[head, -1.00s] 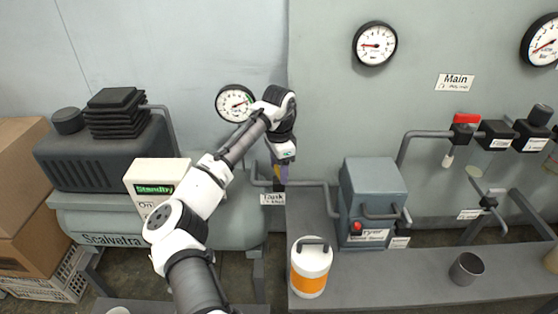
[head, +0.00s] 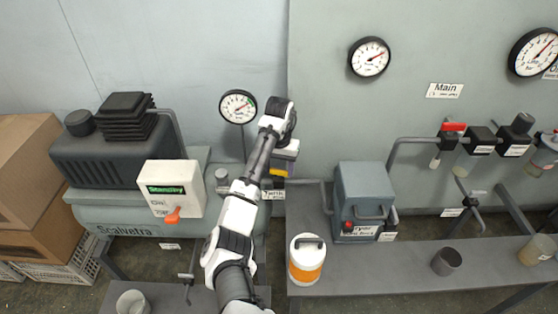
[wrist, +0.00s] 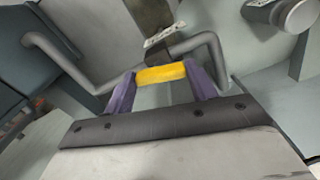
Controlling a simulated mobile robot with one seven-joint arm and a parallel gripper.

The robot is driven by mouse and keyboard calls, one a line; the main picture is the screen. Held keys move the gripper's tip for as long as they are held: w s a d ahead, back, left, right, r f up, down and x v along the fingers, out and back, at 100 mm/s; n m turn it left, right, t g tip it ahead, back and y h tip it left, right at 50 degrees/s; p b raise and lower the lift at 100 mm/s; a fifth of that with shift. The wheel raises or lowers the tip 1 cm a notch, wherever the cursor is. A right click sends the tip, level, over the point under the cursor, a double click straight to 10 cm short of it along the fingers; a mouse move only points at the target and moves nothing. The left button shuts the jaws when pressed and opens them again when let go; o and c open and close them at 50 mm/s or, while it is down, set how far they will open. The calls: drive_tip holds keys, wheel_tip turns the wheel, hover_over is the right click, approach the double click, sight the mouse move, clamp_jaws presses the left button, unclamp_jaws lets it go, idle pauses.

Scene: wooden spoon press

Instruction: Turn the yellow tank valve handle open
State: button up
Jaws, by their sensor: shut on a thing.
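The yellow tank valve handle (wrist: 160,74) shows in the wrist view as a short bar spanning the gap between the two purple fingers of my gripper (wrist: 159,72). The fingers touch its ends, so my gripper is shut on it. In the head view a bit of the yellow handle (head: 278,172) shows just below my gripper (head: 280,165), at the pipe right of the tank (head: 160,215). The valve body is mostly hidden behind my gripper. The tank label (head: 274,195) hangs below it, partly covered by my arm.
A grey dryer box (head: 362,195) stands right of the valve on the bench (head: 400,270). A white and orange canister (head: 306,262) stands in front. The compressor's Standby box (head: 172,188) is left of my arm. The wall gauge (head: 370,57) needle points up right.

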sight(279, 169)
drive_tip(key=shift+n+p, duration=0.7)
drive_tip(key=shift+n, duration=0.8)
drive_tip(key=o, duration=1)
wheel_tip(279, 169, up, 14)
drive_tip(key=shift+f, duration=0.1)
